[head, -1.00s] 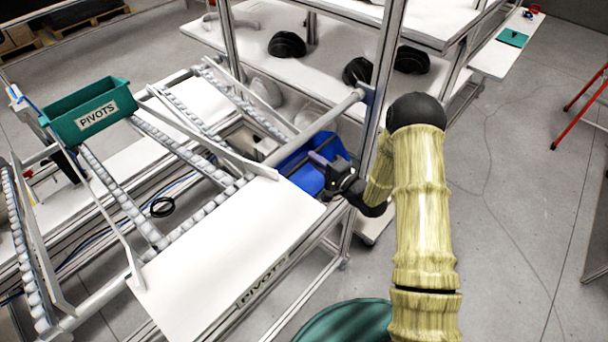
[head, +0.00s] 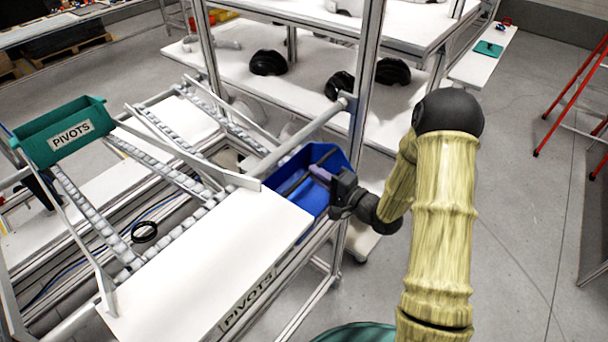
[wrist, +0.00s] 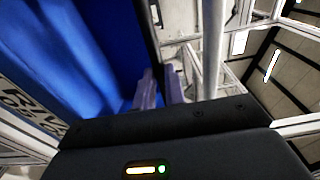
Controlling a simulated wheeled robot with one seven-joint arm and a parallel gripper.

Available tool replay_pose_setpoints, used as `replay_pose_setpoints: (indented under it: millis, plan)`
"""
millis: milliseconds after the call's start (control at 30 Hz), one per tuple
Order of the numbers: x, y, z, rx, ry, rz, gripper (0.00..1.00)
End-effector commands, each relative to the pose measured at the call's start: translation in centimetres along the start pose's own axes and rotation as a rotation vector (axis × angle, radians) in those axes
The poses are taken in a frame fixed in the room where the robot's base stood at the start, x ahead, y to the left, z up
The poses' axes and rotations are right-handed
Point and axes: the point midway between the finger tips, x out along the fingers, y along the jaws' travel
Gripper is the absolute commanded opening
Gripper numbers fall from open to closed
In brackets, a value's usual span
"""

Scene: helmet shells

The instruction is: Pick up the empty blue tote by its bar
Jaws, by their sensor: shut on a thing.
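The blue tote (head: 336,157) sits at the right end of the flow rack, between a grey rail and the white panel. The part of its inside that shows looks empty. A dark bar (head: 294,184) runs across its open top. My gripper (head: 318,172) reaches in from the right with its pale purple fingers at this bar, shut on it. In the wrist view the tote's blue wall (wrist: 70,50) fills the left side. The fingers (wrist: 160,88) stand on either side of the dark bar there. The tote's underside is hidden.
A white panel (head: 200,260) marked PIVOTS lies close in front of the tote. A grey rail (head: 300,135) and an upright post (head: 366,90) stand close behind it. A green PIVOTS tote (head: 62,135) is at left. Open floor (head: 530,200) lies to the right.

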Motion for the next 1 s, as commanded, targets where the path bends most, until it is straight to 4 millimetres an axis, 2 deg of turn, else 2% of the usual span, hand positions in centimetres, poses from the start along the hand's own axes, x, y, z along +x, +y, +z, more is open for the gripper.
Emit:
replay_pose_setpoints:
  millis: [33, 200, 400, 600, 1000]
  plan:
    - [-1.6, 0.5, -0.2, -0.001, 0.007, -0.001, 0.0]
    - [-6.4, 0.4, -0.3, -0.002, 0.009, -0.001, 0.0]
    - [-10.4, 0.1, -0.1, -0.001, 0.005, -0.002, 0.0]
    - [-11.9, -0.1, 0.0, -0.001, 0.0, -0.002, 0.0]
    - [-11.9, -0.1, 0.0, -0.001, -0.001, -0.002, 0.0]
